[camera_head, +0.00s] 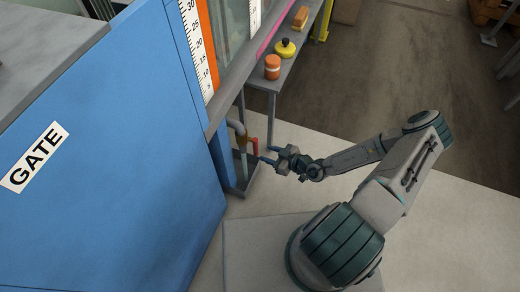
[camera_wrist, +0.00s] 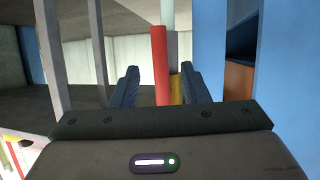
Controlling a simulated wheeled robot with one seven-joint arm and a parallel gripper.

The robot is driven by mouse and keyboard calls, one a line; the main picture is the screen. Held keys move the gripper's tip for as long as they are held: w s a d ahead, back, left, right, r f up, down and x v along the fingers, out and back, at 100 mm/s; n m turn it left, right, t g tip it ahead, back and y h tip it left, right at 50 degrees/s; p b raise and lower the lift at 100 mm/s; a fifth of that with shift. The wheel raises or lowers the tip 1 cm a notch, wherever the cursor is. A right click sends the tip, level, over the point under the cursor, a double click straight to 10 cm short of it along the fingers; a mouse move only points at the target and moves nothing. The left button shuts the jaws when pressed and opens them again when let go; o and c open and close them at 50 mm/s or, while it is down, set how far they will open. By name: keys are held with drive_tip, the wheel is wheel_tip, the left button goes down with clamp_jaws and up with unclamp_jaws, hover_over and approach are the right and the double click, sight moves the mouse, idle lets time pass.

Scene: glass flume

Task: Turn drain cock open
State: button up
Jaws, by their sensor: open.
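The drain cock has a red lever (camera_head: 255,147) on a grey pipe (camera_head: 237,127) below the flume's edge, beside the blue gate cabinet. In the wrist view the red lever (camera_wrist: 160,64) stands upright between my two fingers, with a yellowish brass part (camera_wrist: 177,88) just to its right. My gripper (camera_head: 269,155) is open at the lever, with a finger on each side of it in the wrist view. I cannot tell whether either finger touches the lever.
The blue cabinet (camera_head: 120,170) marked GATE fills the left. A narrow shelf (camera_head: 291,62) holds an orange jar (camera_head: 272,67), a yellow item with a black knob (camera_head: 285,48) and a brush-like block (camera_head: 300,17). Shelf legs stand near my gripper.

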drive_tip(key=v, duration=0.7)
drive_tip(key=shift+p, duration=0.35)
